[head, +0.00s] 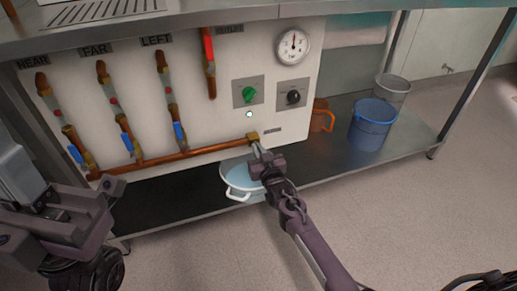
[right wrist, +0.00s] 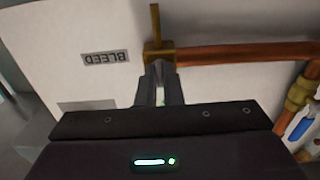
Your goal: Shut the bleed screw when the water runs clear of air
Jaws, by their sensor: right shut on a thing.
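The brass bleed fitting (head: 252,137) sits at the right end of the low copper pipe, and in the right wrist view the brass block (right wrist: 158,54) has a thin stem. A "BLEED" label (right wrist: 106,58) is beside it. My right gripper (head: 258,151) is at the fitting, its fingers (right wrist: 159,78) close together and shut on the bleed screw, which they mostly hide. A white basin (head: 238,194) with bluish water stands below, partly behind my gripper. I cannot make out a stream or bubbles. My left gripper (head: 68,205) is at the lower left, away from the panel; its jaw gap is unclear.
The panel has NEAR, FAR and LEFT pipes with blue-handled valves (head: 180,135), a green knob (head: 249,94), a black knob (head: 293,97) and a gauge (head: 293,46). A blue bucket (head: 372,124), grey bucket (head: 393,88) and orange jug (head: 320,117) stand right on the shelf.

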